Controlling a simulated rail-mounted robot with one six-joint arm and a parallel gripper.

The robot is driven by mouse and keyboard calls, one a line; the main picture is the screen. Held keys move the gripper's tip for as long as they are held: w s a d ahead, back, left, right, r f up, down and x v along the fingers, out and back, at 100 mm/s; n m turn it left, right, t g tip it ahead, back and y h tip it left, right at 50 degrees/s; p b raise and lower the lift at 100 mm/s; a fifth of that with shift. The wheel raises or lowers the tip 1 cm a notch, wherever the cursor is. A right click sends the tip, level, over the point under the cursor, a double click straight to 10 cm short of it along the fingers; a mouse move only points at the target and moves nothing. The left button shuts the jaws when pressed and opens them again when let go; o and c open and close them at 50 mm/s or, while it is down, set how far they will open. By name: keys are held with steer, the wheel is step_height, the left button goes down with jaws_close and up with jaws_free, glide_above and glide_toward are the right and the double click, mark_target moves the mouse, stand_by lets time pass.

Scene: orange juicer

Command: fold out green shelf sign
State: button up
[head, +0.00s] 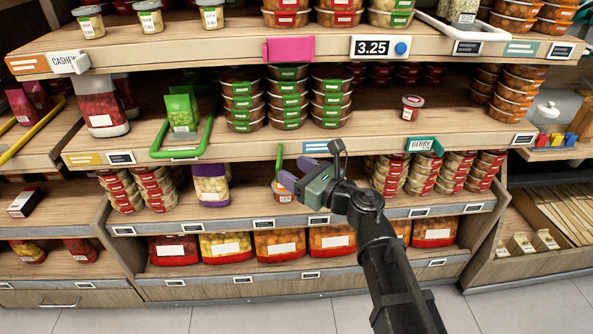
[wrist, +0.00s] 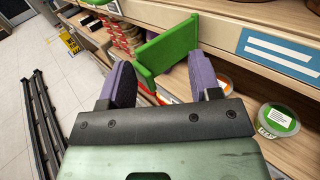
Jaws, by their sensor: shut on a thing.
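The green shelf sign (head: 279,157) stands at the front edge of the middle shelf, where it shows as a narrow upright strip. In the wrist view the sign (wrist: 172,46) is a green panel with a second, smaller green face at an angle on its left. My gripper (head: 294,172) has purple fingers and is at the sign's lower right in the head view. In the wrist view the fingers of my gripper (wrist: 160,70) are on either side of the sign's lower part, shut on it. The exact contact is partly hidden.
A blue-and-white label (head: 318,147) is on the shelf edge just right of the sign. A small tub (head: 283,192) stands on the shelf below, close to my fingers. A green-framed holder (head: 182,153) is to the left. The floor in front (head: 270,316) is clear.

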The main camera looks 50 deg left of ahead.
steer(key=shift+w, duration=0.2)
steer(key=shift+c, duration=0.4)
steer(key=w+d, duration=0.1)
steer(key=d, duration=0.9)
steer(key=shift+w+d, duration=0.15)
steer(key=shift+d, duration=0.25)
